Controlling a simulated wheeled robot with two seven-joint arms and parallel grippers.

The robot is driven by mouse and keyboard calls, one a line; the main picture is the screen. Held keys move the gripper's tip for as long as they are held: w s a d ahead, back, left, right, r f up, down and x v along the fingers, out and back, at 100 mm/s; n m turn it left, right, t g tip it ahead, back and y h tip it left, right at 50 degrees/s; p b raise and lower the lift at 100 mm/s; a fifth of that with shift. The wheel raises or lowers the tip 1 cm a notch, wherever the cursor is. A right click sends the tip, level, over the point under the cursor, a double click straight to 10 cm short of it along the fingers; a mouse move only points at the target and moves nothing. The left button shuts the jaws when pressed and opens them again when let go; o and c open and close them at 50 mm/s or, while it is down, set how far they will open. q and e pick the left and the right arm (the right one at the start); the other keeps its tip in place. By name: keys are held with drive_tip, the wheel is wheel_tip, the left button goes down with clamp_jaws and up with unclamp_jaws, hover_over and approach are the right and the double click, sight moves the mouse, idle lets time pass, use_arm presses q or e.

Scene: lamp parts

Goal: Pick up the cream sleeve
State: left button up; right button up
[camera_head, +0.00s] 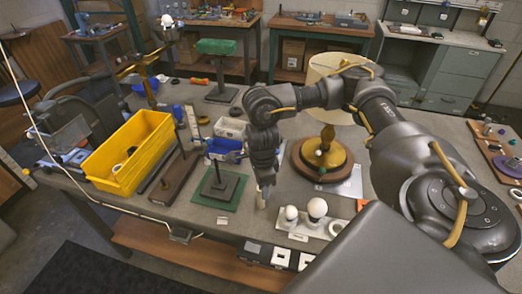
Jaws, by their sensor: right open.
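My right arm reaches in from the right, and its gripper (265,186) points down over the front middle of the table. A small pale, cream-coloured upright piece (261,203), which looks like the cream sleeve, shows right at the fingertips. The fingers hide part of it, and I cannot tell whether they touch it. The right gripper is open. My left gripper is not in view.
A green-based stand (219,188) is just left of the gripper. White bulbs on a holder (309,222) are to its right, and a brass lamp base (322,155) is behind. A yellow bin (128,155) stands at left. A cream lampshade (335,72) is at the back.

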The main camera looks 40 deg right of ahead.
drive_tip(key=f, duration=0.2)
drive_tip(key=f+p, duration=0.1)
drive_tip(key=f, duration=0.1)
drive_tip(key=f+p, duration=0.1)
drive_tip(key=f, duration=0.1)
drive_tip(key=shift+w+d, duration=0.2)
drive_tip(key=shift+w, duration=0.15)
drive_tip(key=shift+f, duration=0.2)
clamp_jaws()
drive_tip(key=shift+r, duration=0.15)
